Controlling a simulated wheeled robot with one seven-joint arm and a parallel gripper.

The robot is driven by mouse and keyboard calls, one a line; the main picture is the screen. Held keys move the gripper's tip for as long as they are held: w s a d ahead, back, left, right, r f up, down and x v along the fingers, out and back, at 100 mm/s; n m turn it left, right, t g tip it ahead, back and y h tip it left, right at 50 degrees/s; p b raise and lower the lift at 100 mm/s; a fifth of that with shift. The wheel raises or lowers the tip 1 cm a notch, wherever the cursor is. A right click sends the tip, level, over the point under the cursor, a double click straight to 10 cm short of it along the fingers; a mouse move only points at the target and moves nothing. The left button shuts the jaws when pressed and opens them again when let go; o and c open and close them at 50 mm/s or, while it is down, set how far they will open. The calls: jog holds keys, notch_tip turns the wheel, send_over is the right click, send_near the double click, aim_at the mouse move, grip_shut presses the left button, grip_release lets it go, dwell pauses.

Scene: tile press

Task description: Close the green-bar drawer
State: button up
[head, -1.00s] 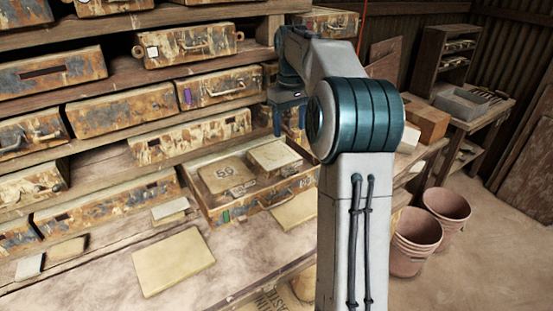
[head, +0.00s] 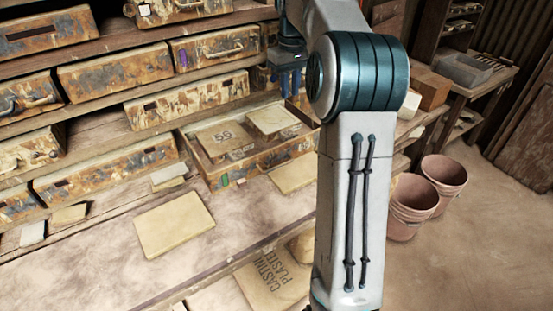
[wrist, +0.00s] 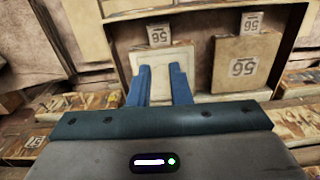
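The green-bar drawer (head: 210,178) is pulled out from the lower shelf in the head view, with a small green mark (head: 225,180) on its worn front. A tile marked 56 (head: 225,138) and a second pale tile (head: 272,120) lie in it. My gripper (head: 290,88) hangs with its blue fingers down, near the drawer's back right in the picture. In the wrist view, my gripper (wrist: 164,72) has a gap between its fingers and nothing between them. A pale tile (wrist: 165,52) lies beyond the fingertips. Contact with the drawer cannot be told.
Other worn drawers (head: 190,104) fill the shelves to the left and above. Loose tiles (head: 175,228) lie on the bench in front, one (head: 293,174) close to the drawer's front. Buckets (head: 408,205) stand on the floor at right. A sack (head: 275,280) lies below the bench.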

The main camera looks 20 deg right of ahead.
jog(key=s+d+f+m+t+b, duration=0.1)
jog(key=s+f+m+b, duration=0.1)
jog(key=s+m+b, duration=0.1)
jog(key=s+d+f+m+t+y+b, duration=0.1)
jog(key=s+f+m+b, duration=0.1)
jog(key=s+m+b, duration=0.1)
jog(key=s+d+f+m+t+b, duration=0.1)
jog(key=s+f+m+t+b, duration=0.1)
jog(key=s+b, duration=0.1)
jog(key=shift+s+d+m+y+b, duration=0.15)
jog(key=shift+d+m+y+b, duration=0.2)
jog(key=shift+b, duration=0.4)
grip_shut()
jog(key=s+d+f+m+t+b, duration=0.3)
jog(key=s+m+t+b, duration=0.2)
jog(key=s+m+b, duration=0.3)
jog(key=p, duration=0.1)
send_near(306, 145)
jog(key=shift+m, duration=0.45)
jog(key=x, duration=0.5)
jog(key=shift+d+f, duration=0.1)
jog(key=shift+f, duration=0.3)
jog(key=shift+w, duration=0.35)
jog(key=shift+w, duration=0.1)
